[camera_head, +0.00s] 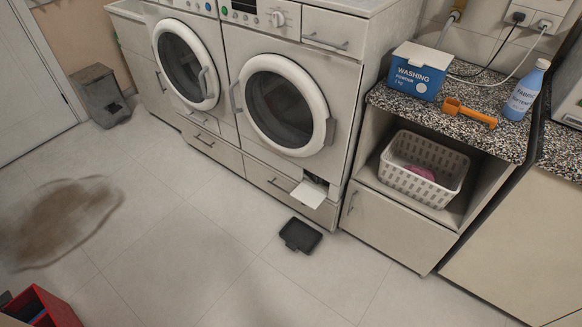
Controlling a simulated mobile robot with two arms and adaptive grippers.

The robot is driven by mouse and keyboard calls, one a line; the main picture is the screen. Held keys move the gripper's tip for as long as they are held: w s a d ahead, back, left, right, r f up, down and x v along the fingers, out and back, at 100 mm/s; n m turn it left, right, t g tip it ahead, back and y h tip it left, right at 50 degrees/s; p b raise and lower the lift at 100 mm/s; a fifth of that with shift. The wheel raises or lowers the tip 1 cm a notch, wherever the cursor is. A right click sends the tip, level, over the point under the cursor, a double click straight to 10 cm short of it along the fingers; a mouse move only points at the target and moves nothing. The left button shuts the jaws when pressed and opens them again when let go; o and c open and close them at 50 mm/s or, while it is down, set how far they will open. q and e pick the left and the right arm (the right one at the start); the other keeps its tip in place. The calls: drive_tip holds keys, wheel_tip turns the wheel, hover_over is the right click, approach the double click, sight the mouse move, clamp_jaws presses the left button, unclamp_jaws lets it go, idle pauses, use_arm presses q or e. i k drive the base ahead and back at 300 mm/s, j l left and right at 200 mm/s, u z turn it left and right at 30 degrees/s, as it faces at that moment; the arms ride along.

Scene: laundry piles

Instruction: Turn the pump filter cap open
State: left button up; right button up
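The right washing machine (270,100) stands upright with its round door closed. At its lower right corner a small white flap (308,194) hangs open, folded outward. Behind it is a small dark opening (317,180). The pump filter cap cannot be made out; that spot is too small and partly covered by the flap. A flat black tray (300,235) lies on the floor in front of the flap, apart from the machine. Neither of my grippers shows in the head view.
A second machine (186,60) stands to the left. On the right, a speckled counter (480,133) holds a washing powder box (418,72), an orange tool (468,112) and a bottle (525,92). A white basket (425,168) sits below. The floor has a brown stain (65,220) and a red box (42,308).

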sight(318, 180)
drive_tip(key=i+j, duration=0.15)
drive_tip(key=j, duration=0.15)
drive_tip(key=i+j, duration=0.15)
drive_tip(key=j, duration=0.2)
drive_tip(key=i+j+z, duration=0.1)
drive_tip(key=j, duration=0.2)
drive_tip(key=i+j, duration=0.2)
drive_tip(key=j, duration=0.15)
